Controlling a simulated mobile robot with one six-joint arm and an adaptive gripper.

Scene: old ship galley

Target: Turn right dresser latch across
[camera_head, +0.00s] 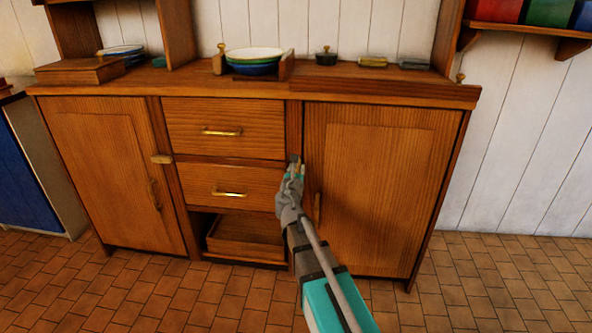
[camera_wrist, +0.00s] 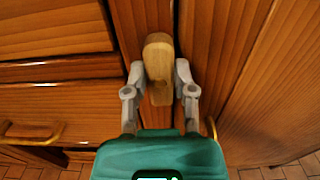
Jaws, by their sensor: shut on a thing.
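The right dresser latch (camera_wrist: 158,50) is a small pale wooden turn-piece on the post beside the right door. In the wrist view it stands upright, its length running along the post. My gripper (camera_wrist: 159,78) is shut on it, one finger on each side. In the head view my gripper (camera_head: 295,163) is at the post between the drawers and the right door (camera_head: 385,190), and it hides the latch there. The right door looks closed. The left latch (camera_head: 161,159) lies level across the left door's edge.
Brass drawer handles (camera_head: 222,132) stick out left of my gripper. The right door's upright handle (camera_head: 317,208) is just right of my arm. Bowls (camera_head: 254,60) and small containers stand on the dresser top. The tiled floor in front is clear.

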